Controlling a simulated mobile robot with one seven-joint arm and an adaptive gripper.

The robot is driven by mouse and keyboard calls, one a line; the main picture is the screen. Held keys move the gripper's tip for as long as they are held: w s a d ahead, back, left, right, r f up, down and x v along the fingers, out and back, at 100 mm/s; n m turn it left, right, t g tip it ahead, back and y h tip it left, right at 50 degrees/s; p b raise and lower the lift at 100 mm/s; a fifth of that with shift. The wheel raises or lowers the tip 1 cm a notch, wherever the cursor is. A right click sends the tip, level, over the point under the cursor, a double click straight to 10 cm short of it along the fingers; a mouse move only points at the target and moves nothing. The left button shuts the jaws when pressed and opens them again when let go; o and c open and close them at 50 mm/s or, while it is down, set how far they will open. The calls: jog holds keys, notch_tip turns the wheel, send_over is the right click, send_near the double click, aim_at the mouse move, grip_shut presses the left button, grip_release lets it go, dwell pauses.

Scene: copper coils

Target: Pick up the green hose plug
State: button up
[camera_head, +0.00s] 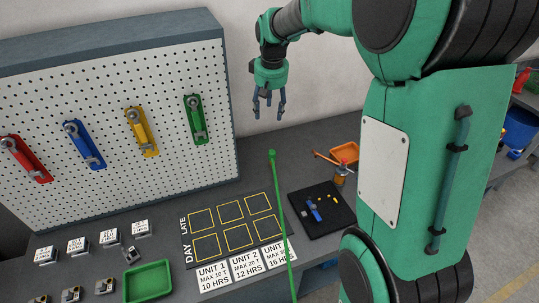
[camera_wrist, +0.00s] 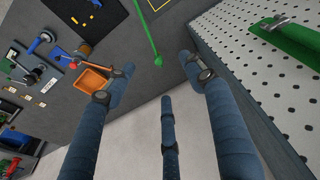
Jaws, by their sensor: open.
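A thin green rod or hose with a rounded green end (camera_head: 271,154) runs from the back of the bench toward its front edge. I take this rounded end as the green hose plug, though its exact form is too small to tell. In the wrist view the rounded end (camera_wrist: 158,62) shows between my fingertips, some way beyond them. My gripper (camera_head: 268,104) has several blue-grey fingers, spread apart and empty. It hangs above the back of the bench, near the wall, higher than the plug and apart from it. The fingers also show in the wrist view (camera_wrist: 160,84).
A pegboard (camera_head: 85,95) with coloured tools stands at left. On the bench lie a yellow-gridded board (camera_head: 231,228), labelled blocks, a green tray (camera_head: 148,281), a black mat (camera_head: 333,221) with small parts, and an orange bin (camera_head: 345,151).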

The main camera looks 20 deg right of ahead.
jog(key=w+d+f+g+p, duration=0.1)
jog(key=w+d+f+p, duration=0.3)
jog(key=w+f, duration=0.85)
jog(key=n+g, duration=0.1)
send_over(272, 151)
notch_tip(272, 151, down, 14)
jog(key=r, duration=0.1)
jog(key=shift+d+f+p, duration=0.15)
jog(key=shift+f+p, duration=0.1)
jog(key=shift+p, duration=0.15)
jog(key=shift+f, duration=4.25)
jog(key=shift+f, duration=0.1)
jog(key=shift+s+f+p, duration=0.1)
jog(key=shift+f+p, duration=0.5)
jog(key=shift+f, duration=1.9)
jog(key=shift+c, duration=0.2)
